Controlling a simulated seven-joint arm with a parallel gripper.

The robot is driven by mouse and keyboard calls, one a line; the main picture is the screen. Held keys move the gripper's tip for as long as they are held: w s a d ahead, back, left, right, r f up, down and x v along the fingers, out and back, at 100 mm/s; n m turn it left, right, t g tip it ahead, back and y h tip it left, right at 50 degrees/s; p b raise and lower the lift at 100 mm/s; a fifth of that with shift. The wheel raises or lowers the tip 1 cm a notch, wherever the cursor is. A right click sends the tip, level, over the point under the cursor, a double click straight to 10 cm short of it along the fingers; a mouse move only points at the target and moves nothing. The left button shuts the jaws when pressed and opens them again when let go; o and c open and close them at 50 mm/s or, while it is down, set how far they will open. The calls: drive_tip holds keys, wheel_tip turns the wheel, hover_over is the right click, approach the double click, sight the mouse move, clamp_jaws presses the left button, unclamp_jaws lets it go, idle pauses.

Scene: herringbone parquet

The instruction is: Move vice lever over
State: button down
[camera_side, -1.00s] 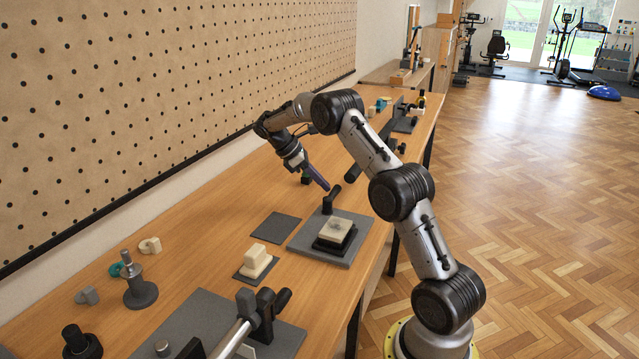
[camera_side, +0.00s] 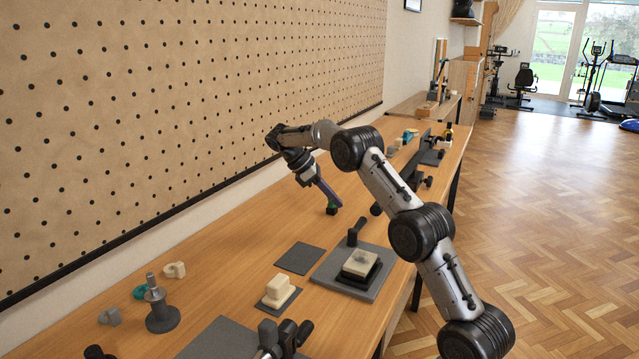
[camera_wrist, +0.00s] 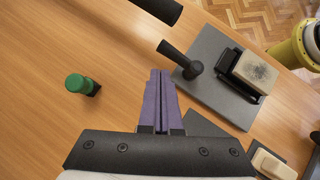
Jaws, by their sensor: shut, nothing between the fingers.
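A black vice lever (camera_side: 356,232) stands tilted at the back edge of a grey plate (camera_side: 325,268). It also shows in the wrist view (camera_wrist: 178,55), just right of my fingertips. On the plate, a black vice (camera_side: 357,279) holds a pale block (camera_side: 359,263), seen in the wrist view (camera_wrist: 255,70) with a dark smudge on top. My gripper (camera_side: 336,202) has purple fingers, shut and empty, pointing down toward the table up and left of the lever. In the wrist view the fingertips (camera_wrist: 159,75) look apart from the lever; their height above the table is hard to tell.
A small green-capped black piece (camera_wrist: 82,86) stands left of my fingers. A black bar (camera_wrist: 155,8) crosses the wrist view's top edge. A flat dark pad (camera_side: 299,258) and a cream block (camera_side: 278,290) lie left of the plate. Bare wood surrounds the green-capped piece.

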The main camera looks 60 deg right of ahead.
drive_tip(key=w+a+r+t, duration=0.1)
drive_tip(key=w+a+r, duration=0.15)
drive_tip(key=r, duration=0.45)
drive_tip(key=w+a+r+t, duration=0.1)
drive_tip(key=a+r, duration=0.3)
drive_tip(key=r, duration=0.3)
drive_tip(key=s+a+r+n+t, duration=0.1)
drive_tip(key=s+a+r+t, duration=0.3)
drive_tip(key=s+a+r, duration=0.75)
drive_tip(key=s+a+f+m+t+y, duration=0.1)
drive_tip(key=s+a+f+t, duration=0.1)
drive_tip(key=s+a+f, duration=0.3)
drive_tip(key=s+a+f+t, duration=0.1)
drive_tip(key=s+a+t, duration=0.15)
drive_tip(key=s, duration=0.45)
drive_tip(key=s+a+f+m+t+y, duration=0.2)
drive_tip(key=a+f+m, duration=0.4)
drive_tip(key=f, duration=0.6)
drive_tip(key=shift+s+a+f+y, duration=0.35)
drive_tip(key=shift+s+y, duration=0.05)
drive_tip(key=shift+s, duration=0.45)
